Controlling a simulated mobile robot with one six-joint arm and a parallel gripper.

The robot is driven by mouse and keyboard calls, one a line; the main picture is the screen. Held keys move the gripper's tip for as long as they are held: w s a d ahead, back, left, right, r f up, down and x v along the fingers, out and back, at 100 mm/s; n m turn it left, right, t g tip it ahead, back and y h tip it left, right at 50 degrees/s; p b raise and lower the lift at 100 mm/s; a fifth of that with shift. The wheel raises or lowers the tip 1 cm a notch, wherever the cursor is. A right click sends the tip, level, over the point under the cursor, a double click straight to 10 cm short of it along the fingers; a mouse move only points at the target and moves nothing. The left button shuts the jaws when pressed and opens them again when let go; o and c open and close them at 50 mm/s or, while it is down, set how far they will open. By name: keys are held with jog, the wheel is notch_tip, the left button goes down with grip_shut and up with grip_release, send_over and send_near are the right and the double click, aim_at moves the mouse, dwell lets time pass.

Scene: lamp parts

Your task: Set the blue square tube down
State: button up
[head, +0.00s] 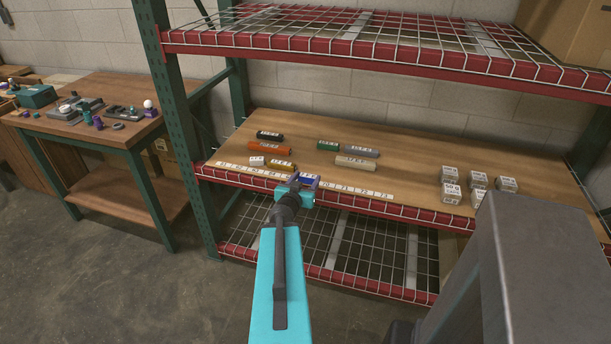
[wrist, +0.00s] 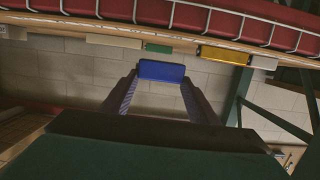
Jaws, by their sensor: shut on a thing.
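My gripper (head: 297,187) is shut on the blue square tube (head: 309,178) at the front edge of the wooden shelf board (head: 420,165). In the head view the tube overlaps the numbered strip (head: 243,171). In the wrist view the tube (wrist: 162,71) lies crosswise between the two finger tips, with wall behind it. The shelf edge runs along the top of that view, apart from the tube in the picture. I cannot tell whether the tube touches the board.
Orange (head: 269,148), black (head: 269,135), green (head: 328,145) and cream (head: 355,163) tubes lie behind. Labelled grey blocks (head: 452,193) stand right. Board between is clear. A mesh shelf (head: 380,40) hangs above.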

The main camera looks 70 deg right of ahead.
jog(key=shift+w+d+f+b, duration=0.1)
jog(key=shift+d+f+b, duration=0.1)
jog(key=shift+b, duration=0.35)
jog(key=shift+w+d+r, duration=0.1)
jog(key=shift+w+d, duration=0.15)
jog(key=shift+d, duration=0.35)
jog(key=shift+w+d+f, duration=0.1)
jog(key=shift+w+d, duration=0.4)
jog(key=shift+d, duration=0.8)
jog(key=shift+w+d+f, duration=0.15)
jog(key=shift+w+d, duration=0.35)
jog(key=shift+d, duration=0.85)
jog(key=shift+w+d+f, duration=0.1)
jog(key=shift+w+d, duration=0.4)
jog(key=shift+d, duration=0.8)
jog(key=shift+w+d+f, duration=0.1)
jog(key=shift+w+d, duration=0.1)
jog(key=shift+d, duration=0.3)
jog(key=shift+a+f+b, duration=0.1)
jog(key=shift+f+b, duration=0.75)
jog(key=shift+f, duration=0.85)
jog(key=shift+f, duration=0.15)
jog(key=o, duration=0.8)
jog(key=shift+c, duration=0.2)
